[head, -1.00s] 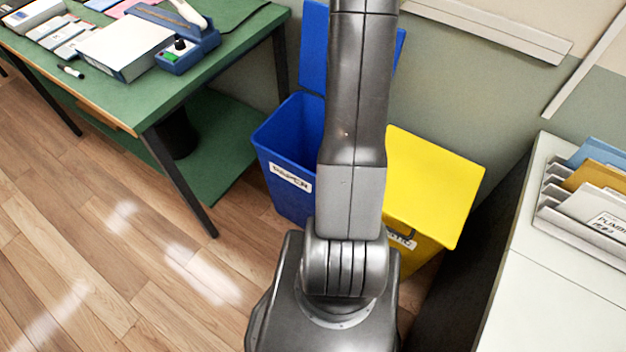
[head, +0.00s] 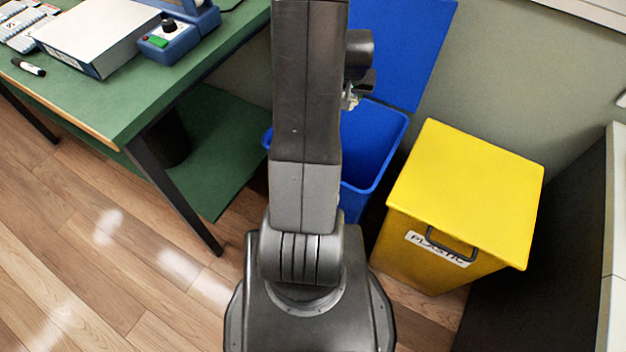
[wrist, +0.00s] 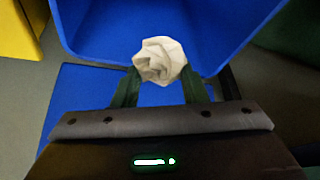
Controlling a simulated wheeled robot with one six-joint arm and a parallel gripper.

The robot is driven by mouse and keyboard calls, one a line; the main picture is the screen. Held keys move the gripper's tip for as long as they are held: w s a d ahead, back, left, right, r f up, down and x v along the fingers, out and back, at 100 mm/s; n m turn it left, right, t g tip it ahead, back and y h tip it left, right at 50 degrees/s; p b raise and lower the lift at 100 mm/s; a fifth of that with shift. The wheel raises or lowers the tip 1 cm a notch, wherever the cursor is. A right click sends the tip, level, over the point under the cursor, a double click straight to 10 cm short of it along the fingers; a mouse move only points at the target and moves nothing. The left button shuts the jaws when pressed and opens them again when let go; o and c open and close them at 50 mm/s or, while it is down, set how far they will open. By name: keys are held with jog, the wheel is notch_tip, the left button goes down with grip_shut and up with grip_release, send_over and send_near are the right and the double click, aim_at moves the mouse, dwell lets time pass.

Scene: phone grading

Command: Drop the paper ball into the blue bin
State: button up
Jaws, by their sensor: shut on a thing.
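The paper ball (wrist: 161,61) is white and crumpled. In the wrist view my gripper (wrist: 158,78) is shut on it, with one dark finger at each side. Blue bin surfaces fill much of the wrist view behind the ball. In the head view the blue bin (head: 378,145) stands open on the floor, its lid (head: 405,50) raised at the back. My arm hides the bin's left part. My gripper (head: 352,98) shows partly beside my arm, over the bin's back edge; its height above the bin is hard to tell. The ball is mostly hidden there.
A yellow bin (head: 465,185) with a closed lid and a "PLASTIC" label stands right of the blue bin. A green table (head: 105,105) at the left carries a white box (head: 100,40) and a blue device (head: 178,38). A dark cabinet side is at the far right.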

jog(key=shift+w+a+f, duration=0.1)
jog(key=shift+a+f, duration=0.05)
jog(key=shift+f, duration=0.2)
notch_tip(320, 180, down, 6)
jog(key=b, duration=0.4)
jog(key=shift+r, duration=0.25)
jog(key=o, duration=1)
jog(key=shift+r, duration=0.1)
jog(key=p+v, duration=0.2)
jog(key=v, duration=1.1)
jog(key=shift+r, duration=0.25)
